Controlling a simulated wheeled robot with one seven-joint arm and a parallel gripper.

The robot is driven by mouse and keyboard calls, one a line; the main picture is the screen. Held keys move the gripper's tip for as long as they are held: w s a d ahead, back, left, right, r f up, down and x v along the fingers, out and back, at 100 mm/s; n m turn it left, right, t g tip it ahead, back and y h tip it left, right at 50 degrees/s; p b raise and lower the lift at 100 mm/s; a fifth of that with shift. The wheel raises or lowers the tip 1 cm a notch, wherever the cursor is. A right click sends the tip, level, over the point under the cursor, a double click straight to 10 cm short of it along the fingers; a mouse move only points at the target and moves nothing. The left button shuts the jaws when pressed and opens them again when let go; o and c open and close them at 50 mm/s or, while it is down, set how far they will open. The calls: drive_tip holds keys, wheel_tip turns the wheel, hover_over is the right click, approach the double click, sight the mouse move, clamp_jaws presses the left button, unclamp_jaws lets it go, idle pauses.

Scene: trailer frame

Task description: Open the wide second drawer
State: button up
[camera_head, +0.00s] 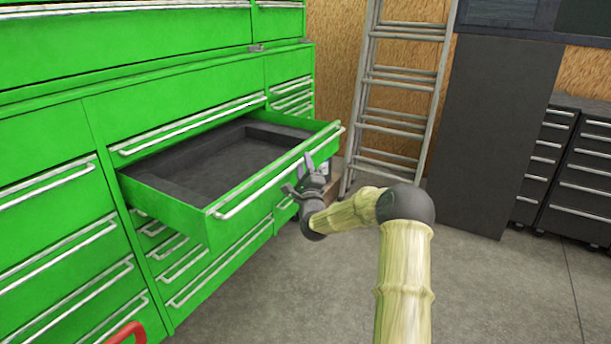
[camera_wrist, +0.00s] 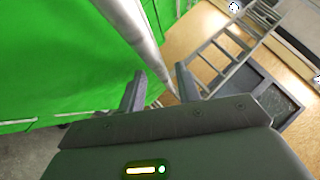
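The wide second drawer (camera_head: 180,205) of the green cabinet stands pulled well out, below a shut wide drawer. Its dark inside is empty. A long silver handle (camera_head: 250,195) runs along its front and also shows as a slanting bar in the wrist view (camera_wrist: 135,30). My gripper (camera_head: 299,175) is in front of the drawer, near the right part of this handle. In the wrist view its two fingers (camera_wrist: 160,88) are apart, with the bar running toward the gap between them. I cannot tell whether either finger touches the bar.
Shut green drawers (camera_head: 50,230) stand to the left and below. A ladder (camera_head: 400,90) leans behind at the right, by a dark panel (camera_head: 490,130) and black drawer units (camera_head: 580,170). A red curved object (camera_head: 127,333) shows at bottom left. The grey floor (camera_head: 500,290) at right is clear.

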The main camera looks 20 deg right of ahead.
drive_tip(key=p+v, duration=0.1)
drive_tip(key=v, duration=1.6)
drive_tip(key=shift+s, duration=0.2)
drive_tip(key=shift+w+a+f, duration=0.1)
drive_tip(key=shift+a, duration=0.1)
drive_tip(key=s+a+f+n+g+y, duration=0.1)
drive_tip(key=a+f+n+g+y, duration=0.25)
drive_tip(key=a+n, duration=0.35)
drive_tip(key=s+a+f+n+g+y, duration=0.15)
drive_tip(key=a+n+g+y, duration=0.3)
drive_tip(key=n, duration=0.45)
drive_tip(key=s+a+n+g+h, duration=0.35)
drive_tip(key=s+n+g, duration=0.7)
drive_tip(key=s, duration=1.25)
wheel_tip(320, 180, up, 31)
drive_tip(key=p, duration=3.1)
drive_tip(key=shift+a+g+y, duration=0.3)
drive_tip(key=shift+g+y, duration=0.15)
